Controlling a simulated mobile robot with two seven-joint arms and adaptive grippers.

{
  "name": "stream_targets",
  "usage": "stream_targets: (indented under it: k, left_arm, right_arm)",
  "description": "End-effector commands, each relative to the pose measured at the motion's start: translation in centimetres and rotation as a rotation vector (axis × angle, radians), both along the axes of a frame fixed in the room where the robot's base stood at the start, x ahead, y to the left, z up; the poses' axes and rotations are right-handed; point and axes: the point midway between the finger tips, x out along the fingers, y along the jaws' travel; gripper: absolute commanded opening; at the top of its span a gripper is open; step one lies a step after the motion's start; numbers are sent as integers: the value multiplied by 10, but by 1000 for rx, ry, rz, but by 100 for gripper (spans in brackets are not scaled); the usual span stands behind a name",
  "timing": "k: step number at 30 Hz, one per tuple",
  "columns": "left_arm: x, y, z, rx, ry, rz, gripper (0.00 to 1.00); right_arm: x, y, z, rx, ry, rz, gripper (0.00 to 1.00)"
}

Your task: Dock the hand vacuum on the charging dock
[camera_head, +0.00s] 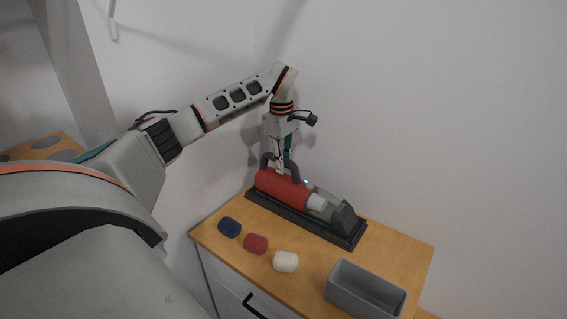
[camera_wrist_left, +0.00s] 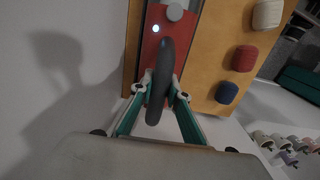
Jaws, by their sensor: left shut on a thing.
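The red hand vacuum (camera_head: 284,191) has a dark loop handle and a pale grey front section. It lies along the long dark charging dock (camera_head: 347,242) at the back of the cabinet top, nose towards the dock's raised grey end. I cannot tell whether it is fully seated. My left gripper (camera_head: 281,168) comes down from above and is shut on the handle. In the left wrist view, the fingers (camera_wrist_left: 160,95) close on both sides of the dark handle (camera_wrist_left: 165,62), above the red body. A small bluish-white light shows near the vacuum's front. My right gripper is not in view.
The wooden cabinet top (camera_head: 318,268) also holds a blue roll (camera_head: 229,227), a red roll (camera_head: 256,243) and a white roll (camera_head: 286,261) in front of the dock. A grey open bin (camera_head: 365,290) stands at the front right. White walls rise closely behind.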

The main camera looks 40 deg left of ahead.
Motion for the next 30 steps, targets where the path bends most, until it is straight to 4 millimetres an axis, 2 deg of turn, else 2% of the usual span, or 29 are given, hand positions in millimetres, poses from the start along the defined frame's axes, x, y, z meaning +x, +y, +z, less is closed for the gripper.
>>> stream_targets:
  k: [4,5,6,7,20,23,30]
  left_arm:
    - [1,0,1,-1,-3,0,0]
    - [0,0,-1,0,1,0,21]
    - [0,0,-1,-1,1,0,31]
    - [0,0,-1,0,1,0,32]
    - [0,0,5,0,-1,0,32]
    - [0,1,16,0,-2,1,32]
    - [0,2,57,1,-4,2,32]
  right_arm:
    - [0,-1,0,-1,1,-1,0]
    - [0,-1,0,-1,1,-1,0]
    - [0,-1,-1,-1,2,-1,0]
    - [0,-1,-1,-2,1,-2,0]
    - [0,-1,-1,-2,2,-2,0]
    - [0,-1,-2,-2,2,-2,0]
    - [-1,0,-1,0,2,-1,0]
